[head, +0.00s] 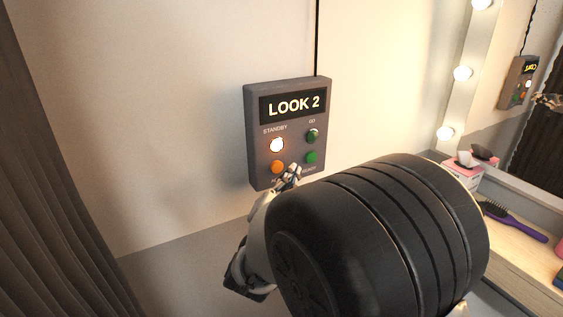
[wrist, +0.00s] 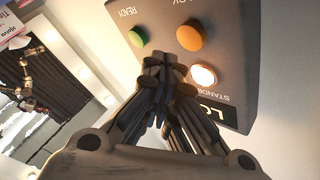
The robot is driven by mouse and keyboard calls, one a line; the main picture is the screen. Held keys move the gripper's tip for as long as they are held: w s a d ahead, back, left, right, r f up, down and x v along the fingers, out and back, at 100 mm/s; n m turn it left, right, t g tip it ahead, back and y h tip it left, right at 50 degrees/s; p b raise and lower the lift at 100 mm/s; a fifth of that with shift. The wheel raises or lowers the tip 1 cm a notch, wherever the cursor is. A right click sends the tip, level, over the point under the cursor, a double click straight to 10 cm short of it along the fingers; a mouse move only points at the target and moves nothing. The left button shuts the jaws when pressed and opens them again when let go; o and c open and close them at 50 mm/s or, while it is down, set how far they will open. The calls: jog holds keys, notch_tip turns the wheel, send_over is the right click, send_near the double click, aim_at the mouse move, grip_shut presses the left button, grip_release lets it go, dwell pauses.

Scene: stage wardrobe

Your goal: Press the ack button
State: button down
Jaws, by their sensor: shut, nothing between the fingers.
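The grey cue panel (head: 252,135) hangs on the wall, with a display (head: 293,104) reading "LOOK 2". The ack button is the orange one (head: 277,167) at its lower left; its label is mostly hidden by my gripper in the head view. In the wrist view, where the panel appears upside down, the orange button (wrist: 191,37) sits just past my fingertips. My gripper (head: 291,172) is shut and empty, its tips close to the orange button's lower right. I cannot tell whether they touch it.
A lit white standby lamp (head: 277,145) is above the orange button. A green ready button (head: 311,157) is to its right, under a dark green go lamp (head: 312,136). A counter with a hairbrush (head: 515,221) and tissue box (head: 461,175) stands right, below a mirror (head: 520,110). A curtain (head: 45,170) hangs left.

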jog(key=shift+w+a, duration=0.45)
jog(key=shift+w, duration=0.2)
jog(key=shift+w, duration=0.1)
dwell(1.0)
jog(key=shift+w+a+b, duration=0.2)
jog(key=shift+w+b, duration=0.05)
jog(key=shift+b, duration=0.15)
jog(key=shift+w+a, duration=0.25)
jog(key=shift+w, duration=0.1)
dwell(0.6)
dwell(0.3)
jog(key=shift+s+d+b, duration=0.45)
jog(key=shift+s+b, duration=0.1)
jog(key=shift+s, duration=0.15)
jog(key=s+d+b, duration=0.1)
jog(key=s, duration=0.1)
jog(key=s+d, duration=0.1)
jog(key=s, duration=0.1)
jog(key=shift+d+b, duration=0.4)
